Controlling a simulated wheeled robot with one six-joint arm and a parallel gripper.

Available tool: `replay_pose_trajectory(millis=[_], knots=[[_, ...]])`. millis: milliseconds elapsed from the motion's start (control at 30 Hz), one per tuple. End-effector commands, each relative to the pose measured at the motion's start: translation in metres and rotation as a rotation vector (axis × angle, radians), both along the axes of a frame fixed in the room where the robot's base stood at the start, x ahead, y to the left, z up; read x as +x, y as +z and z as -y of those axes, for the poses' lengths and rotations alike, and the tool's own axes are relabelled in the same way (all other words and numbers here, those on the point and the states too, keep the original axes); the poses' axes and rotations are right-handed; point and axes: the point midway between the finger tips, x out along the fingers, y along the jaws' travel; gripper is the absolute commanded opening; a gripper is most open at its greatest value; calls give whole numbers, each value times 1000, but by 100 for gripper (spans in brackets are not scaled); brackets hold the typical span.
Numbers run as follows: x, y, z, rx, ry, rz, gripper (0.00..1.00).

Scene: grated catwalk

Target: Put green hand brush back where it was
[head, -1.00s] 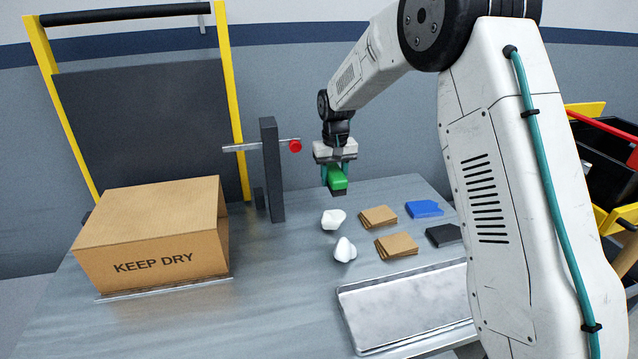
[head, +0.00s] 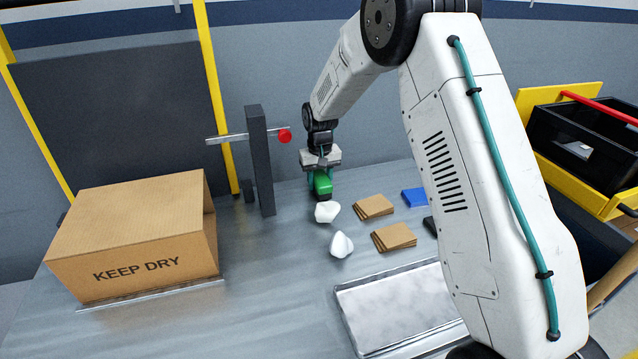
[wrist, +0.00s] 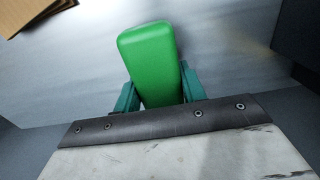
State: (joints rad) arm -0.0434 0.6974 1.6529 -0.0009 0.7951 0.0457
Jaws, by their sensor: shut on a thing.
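The green hand brush (head: 322,183) is held in my gripper (head: 321,172), toward the back of the grey metal table. In the wrist view the brush's smooth green block (wrist: 152,62) sticks out between the teal fingers of my gripper (wrist: 158,95). The gripper is shut on it. In the head view the brush appears just behind a white crumpled piece; I cannot tell whether it touches the table. The underside of the brush is hidden in the wrist view.
White crumpled pieces (head: 341,245), brown cardboard stacks (head: 394,237) and a blue item (head: 413,197) lie nearby. A metal tray (head: 345,314) is in front. A dark post (head: 260,160) with a red-tipped bar and a "KEEP DRY" box (head: 135,235) stand left. Bare table (head: 270,280) lies between box and tray.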

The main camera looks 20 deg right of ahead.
Motion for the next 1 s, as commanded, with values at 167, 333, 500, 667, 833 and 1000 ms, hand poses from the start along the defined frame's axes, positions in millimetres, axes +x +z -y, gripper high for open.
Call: replay_pose_trajectory(millis=[167,333,500,667,833,1000], knots=[[0,-9,-1,0,1,2,22],[0,-10,-1,0,1,2,22],[0,-12,-1,0,2,1,62],[0,-12,-2,0,2,1,62],[0,-8,-2,0,2,2,62],[1,14,-2,0,2,5,62]])
